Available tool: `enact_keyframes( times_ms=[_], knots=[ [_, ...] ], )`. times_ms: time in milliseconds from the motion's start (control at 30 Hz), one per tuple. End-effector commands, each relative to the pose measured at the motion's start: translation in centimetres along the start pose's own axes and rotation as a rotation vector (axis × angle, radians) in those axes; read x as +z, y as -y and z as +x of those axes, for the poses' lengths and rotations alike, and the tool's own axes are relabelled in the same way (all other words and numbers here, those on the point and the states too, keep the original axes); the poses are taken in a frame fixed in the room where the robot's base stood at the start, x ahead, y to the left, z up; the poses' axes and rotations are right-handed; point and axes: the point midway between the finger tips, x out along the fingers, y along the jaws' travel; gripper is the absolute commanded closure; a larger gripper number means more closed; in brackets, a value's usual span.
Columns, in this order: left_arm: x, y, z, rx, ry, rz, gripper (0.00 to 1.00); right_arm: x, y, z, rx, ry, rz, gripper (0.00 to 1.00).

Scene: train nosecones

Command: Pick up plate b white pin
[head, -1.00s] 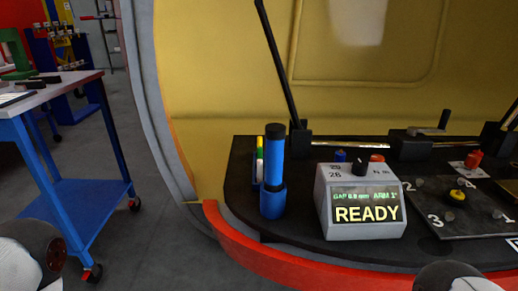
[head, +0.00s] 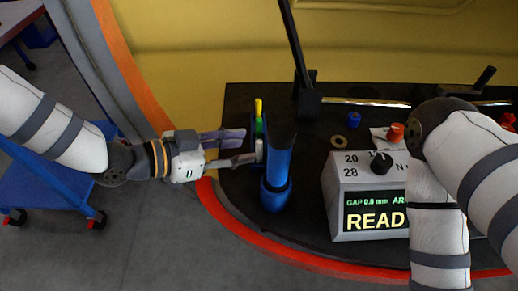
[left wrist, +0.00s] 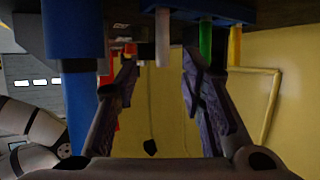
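The white pin (head: 259,151) stands in a small blue rack just left of the large blue cylinder, with a green pin and a yellow pin (head: 258,107) behind it. My left gripper (head: 246,147) reaches in from the left, open and empty, its fingertips close to the rack. In the left wrist view, the white pin (left wrist: 162,38) shows in the gap between the two spread fingers (left wrist: 158,75), near their tips. The green pin (left wrist: 206,40) and yellow pin (left wrist: 236,45) are to the right there. I cannot tell whether any finger touches a pin. My right gripper is out of view.
The large blue cylinder (head: 277,172) stands close beside the rack. A grey box with a READY display (head: 375,208) is further right, partly behind my right arm. A leaning black bar (head: 296,42) rises behind.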

Motion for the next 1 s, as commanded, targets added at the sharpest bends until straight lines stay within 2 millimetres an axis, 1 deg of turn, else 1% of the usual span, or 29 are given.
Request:
enact_keyframes(
  times_ms=[67, 200, 300, 400, 533, 567, 600, 667, 700, 733, 1000],
  knots=[
    [0.0, 0.0, 1.0, 0.001, 0.000, 0.000, 0.64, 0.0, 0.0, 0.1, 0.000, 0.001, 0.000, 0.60],
    [0.0, 0.1, 3.8, 0.001, -0.001, -0.001, 0.64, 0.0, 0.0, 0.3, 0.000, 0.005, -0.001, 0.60],
    [0.1, 0.1, 5.2, 0.000, 0.000, -0.002, 0.64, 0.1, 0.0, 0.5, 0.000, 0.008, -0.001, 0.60],
    [-0.1, 0.1, 5.6, -0.001, -0.001, -0.001, 0.64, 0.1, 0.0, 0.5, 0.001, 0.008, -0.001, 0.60],
    [-0.1, 0.2, 5.6, -0.001, -0.001, -0.001, 0.64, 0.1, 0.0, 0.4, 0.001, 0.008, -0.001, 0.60],
    [-0.1, 0.2, 5.6, -0.001, -0.001, -0.001, 0.66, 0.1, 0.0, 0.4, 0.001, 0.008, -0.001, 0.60],
    [-0.1, 0.2, 5.6, -0.001, -0.001, -0.001, 0.75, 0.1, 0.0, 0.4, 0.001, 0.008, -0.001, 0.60],
    [-0.1, 0.2, 5.6, -0.001, -0.001, -0.001, 0.88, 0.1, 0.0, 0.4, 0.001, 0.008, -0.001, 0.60],
    [-0.1, 0.2, 5.6, -0.001, -0.001, -0.001, 0.97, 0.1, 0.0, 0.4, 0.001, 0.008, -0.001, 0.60],
    [-0.1, 0.2, 5.6, -0.001, -0.001, -0.001, 1.00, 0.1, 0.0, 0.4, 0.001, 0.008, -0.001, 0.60],
    [-0.1, 0.2, 5.5, -0.001, -0.001, -0.001, 1.00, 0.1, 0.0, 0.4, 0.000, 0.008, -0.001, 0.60]
  ],
)
